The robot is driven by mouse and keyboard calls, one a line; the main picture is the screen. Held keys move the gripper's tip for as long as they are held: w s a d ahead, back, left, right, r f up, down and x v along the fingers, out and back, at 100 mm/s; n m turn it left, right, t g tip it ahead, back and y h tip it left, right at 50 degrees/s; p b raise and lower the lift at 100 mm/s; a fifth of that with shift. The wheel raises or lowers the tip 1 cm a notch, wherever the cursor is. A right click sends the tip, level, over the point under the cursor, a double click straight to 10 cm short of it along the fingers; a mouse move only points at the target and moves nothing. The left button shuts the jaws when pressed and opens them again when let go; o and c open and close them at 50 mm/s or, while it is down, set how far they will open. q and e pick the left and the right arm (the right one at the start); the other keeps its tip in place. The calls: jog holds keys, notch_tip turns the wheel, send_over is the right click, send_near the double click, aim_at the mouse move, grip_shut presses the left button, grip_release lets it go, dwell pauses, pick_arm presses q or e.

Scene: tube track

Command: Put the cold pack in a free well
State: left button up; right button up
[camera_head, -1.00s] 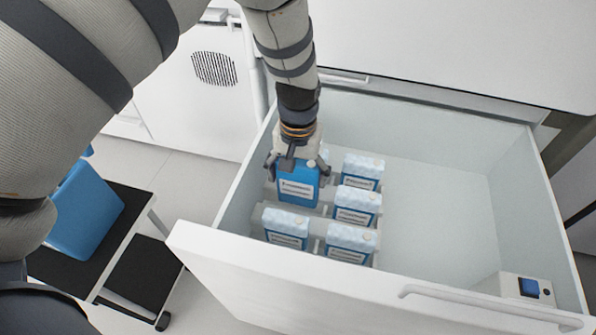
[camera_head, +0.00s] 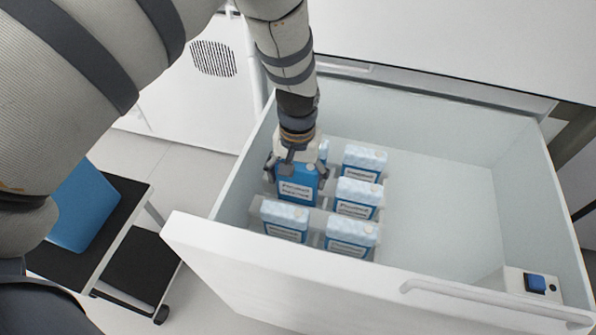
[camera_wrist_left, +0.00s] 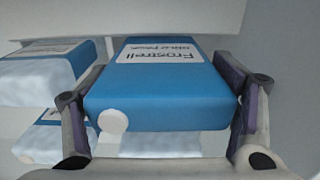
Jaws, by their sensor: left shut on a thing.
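My left gripper (camera_head: 296,170) is shut on a blue cold pack (camera_head: 296,186) with a white label, inside the open drawer. The pack is upright in the left column of the rack, between a frosted pack in front and another mostly hidden behind it. In the left wrist view the held pack (camera_wrist_left: 160,95) sits between both fingers. Whether its bottom is down in a well is hidden. Several frosted packs stand in the rack, such as the one in the right column's middle (camera_head: 357,198) and the one at front right (camera_head: 351,237). My right gripper is not in view.
The white drawer (camera_head: 330,288) has walls all round and a handle (camera_head: 480,303) on its front. Its right half is bare, except for a small box with a blue switch (camera_head: 534,284) at the front right corner. A blue case (camera_head: 84,208) stands on a black cart at left.

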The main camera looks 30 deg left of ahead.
pick_arm(q)
jog(key=shift+f, duration=0.65)
jog(key=shift+f+b, duration=0.3)
jog(key=shift+f, duration=0.1)
jog(key=o, duration=1.4)
jog(key=shift+o, duration=0.2)
notch_tip(320, 180, up, 12)
